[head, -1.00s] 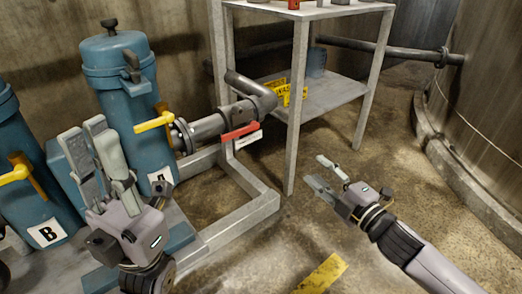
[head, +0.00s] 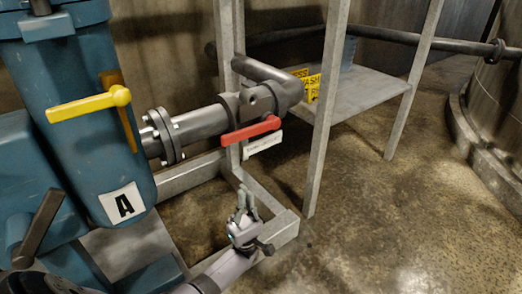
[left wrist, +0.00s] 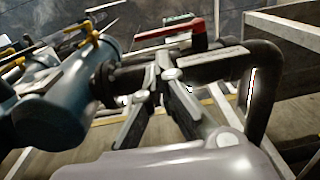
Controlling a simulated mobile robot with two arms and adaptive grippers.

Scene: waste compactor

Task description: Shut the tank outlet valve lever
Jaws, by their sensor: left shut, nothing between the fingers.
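The red lever (head: 250,131) sits on a valve in the grey pipe (head: 205,122) and lies roughly along the pipe. A white tag (head: 263,144) hangs beside it; its text is too small to read. My left gripper (head: 244,192) is below the red lever in the head view, fingers pointing up, shut and empty, apart from the lever in the picture. In the left wrist view the red lever (left wrist: 170,33) shows beyond the fingers, near the dark pipe. My right gripper is not in view.
The blue canister marked A (head: 75,110) with a yellow lever (head: 90,104) stands at left. A grey floor frame (head: 270,230) runs below the pipe. A metal shelf (head: 365,100) stands behind to the right. The floor at right is open.

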